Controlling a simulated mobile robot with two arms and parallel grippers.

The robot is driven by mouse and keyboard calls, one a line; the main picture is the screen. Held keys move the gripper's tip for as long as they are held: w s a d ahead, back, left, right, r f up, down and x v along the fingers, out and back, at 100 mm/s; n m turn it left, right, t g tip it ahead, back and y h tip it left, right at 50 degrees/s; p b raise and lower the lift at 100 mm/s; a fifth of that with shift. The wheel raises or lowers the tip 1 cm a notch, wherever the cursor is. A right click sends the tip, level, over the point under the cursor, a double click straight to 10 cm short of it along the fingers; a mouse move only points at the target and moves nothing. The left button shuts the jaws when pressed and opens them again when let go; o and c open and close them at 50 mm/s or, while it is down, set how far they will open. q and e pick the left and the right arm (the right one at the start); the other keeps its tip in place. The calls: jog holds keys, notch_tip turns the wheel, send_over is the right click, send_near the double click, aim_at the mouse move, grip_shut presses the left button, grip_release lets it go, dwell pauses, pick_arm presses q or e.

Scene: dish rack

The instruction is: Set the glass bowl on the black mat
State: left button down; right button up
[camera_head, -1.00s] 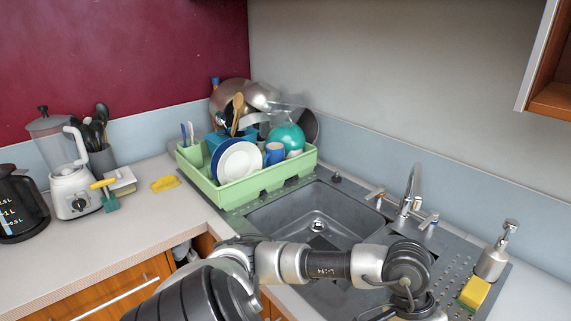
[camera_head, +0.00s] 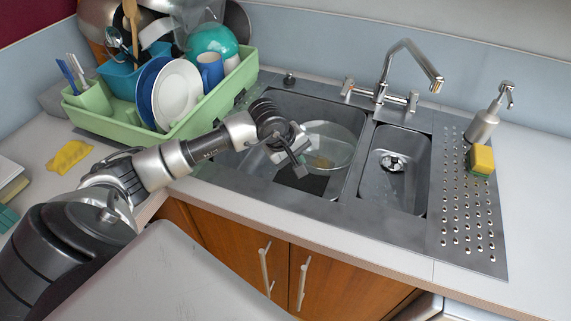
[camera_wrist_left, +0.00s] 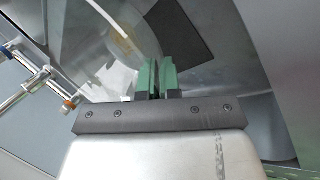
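The clear glass bowl (camera_head: 342,140) is over the large sink basin, and its see-through wall makes its height hard to judge. My left gripper (camera_head: 296,155) is at the bowl's left side. In the left wrist view its green fingertips (camera_wrist_left: 157,75) are close together, with the glass bowl (camera_wrist_left: 95,45) at them; they look shut on its rim. The black mat (camera_head: 304,184) is in the basin, below and to the front left of the bowl, partly hidden by the gripper. It also shows in the left wrist view (camera_wrist_left: 182,40). My right gripper is out of view.
A green dish rack (camera_head: 215,103) with plates and a mug stands left of the sink. The tap (camera_head: 385,75) rises behind it. A small basin (camera_head: 400,190), soap dispenser (camera_head: 484,125) and yellow sponge (camera_head: 481,160) are to the right.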

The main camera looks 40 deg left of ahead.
pick_arm(q)
jog(key=w+a+f+n+t+y+b, duration=0.1)
jog(key=w+a+f+n+b, duration=0.1)
jog(key=w+a+f+n, duration=0.1)
notch_tip(320, 180, down, 2)
jog(key=shift+a+f+n+y, duration=0.1)
jog(key=shift+a+n+y, duration=0.35)
jog(key=shift+a, duration=0.3)
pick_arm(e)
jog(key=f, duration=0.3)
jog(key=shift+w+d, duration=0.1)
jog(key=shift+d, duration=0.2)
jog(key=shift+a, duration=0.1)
pick_arm(q)
notch_tip(320, 180, down, 5)
jog(key=b, duration=0.5)
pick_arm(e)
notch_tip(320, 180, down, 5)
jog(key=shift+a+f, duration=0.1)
